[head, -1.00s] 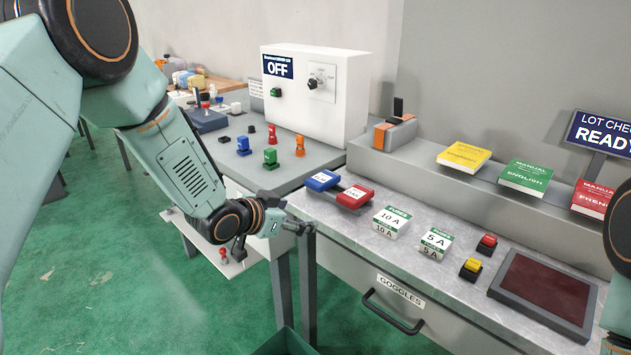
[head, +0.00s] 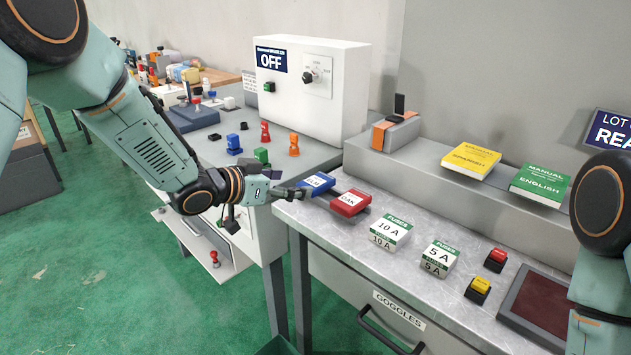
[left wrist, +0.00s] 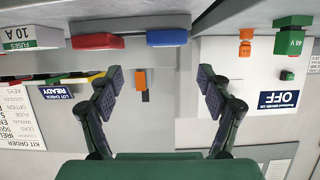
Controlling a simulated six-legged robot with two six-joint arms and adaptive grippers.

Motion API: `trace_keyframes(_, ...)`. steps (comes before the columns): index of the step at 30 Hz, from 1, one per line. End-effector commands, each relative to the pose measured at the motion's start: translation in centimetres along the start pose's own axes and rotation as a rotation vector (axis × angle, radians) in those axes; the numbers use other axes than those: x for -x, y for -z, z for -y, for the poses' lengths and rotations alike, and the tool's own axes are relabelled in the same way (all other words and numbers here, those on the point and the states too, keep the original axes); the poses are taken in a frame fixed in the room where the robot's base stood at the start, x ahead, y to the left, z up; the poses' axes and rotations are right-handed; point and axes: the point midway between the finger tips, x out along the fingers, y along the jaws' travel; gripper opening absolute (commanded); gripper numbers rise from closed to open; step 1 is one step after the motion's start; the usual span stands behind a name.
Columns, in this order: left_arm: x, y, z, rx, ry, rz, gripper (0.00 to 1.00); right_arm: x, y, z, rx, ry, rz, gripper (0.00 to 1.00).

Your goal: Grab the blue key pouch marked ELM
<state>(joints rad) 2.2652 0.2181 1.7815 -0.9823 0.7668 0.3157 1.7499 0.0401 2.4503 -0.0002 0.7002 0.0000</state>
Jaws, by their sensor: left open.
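The blue key pouch marked ELM (head: 318,183) lies at the left end of the grey worktop, beside the red pouch marked OAK (head: 350,202). My left gripper (head: 298,191) is at the worktop's left edge, close to the near left end of the blue pouch. In the left wrist view, my left gripper (left wrist: 160,75) is open with nothing between its fingers. There the blue pouch (left wrist: 167,38) is beyond the fingertips, roughly in line with the gap, and the red pouch (left wrist: 97,41) is to its left. My right gripper is out of view.
Fuse boxes marked 10 A (head: 390,232) and 5 A (head: 439,259) stand right of the pouches. A white control box (head: 310,85) reading OFF stands behind, with green (head: 261,155) and orange (head: 294,145) parts before it. Manuals (head: 470,160) lie on the raised ledge.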

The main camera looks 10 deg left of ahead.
Motion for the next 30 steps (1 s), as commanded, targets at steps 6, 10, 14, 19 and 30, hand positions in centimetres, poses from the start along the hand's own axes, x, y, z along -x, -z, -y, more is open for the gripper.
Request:
trace_keyframes(6,-1.6,-0.2,0.2,0.011,0.002,0.002,0.78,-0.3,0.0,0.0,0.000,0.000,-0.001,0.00)
trace_keyframes(10,-2.9,-0.2,0.3,0.012,0.002,0.002,0.78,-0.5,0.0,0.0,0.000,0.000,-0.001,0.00)
trace_keyframes(14,-4.6,-0.3,0.5,0.011,0.003,0.002,0.78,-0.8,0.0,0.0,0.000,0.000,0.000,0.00)
trace_keyframes(19,-6.9,-0.3,0.7,0.012,0.004,0.002,0.78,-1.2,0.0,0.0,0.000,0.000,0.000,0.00)
trace_keyframes(30,-7.9,-0.1,0.8,0.014,0.005,0.001,0.78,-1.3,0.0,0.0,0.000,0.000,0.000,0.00)
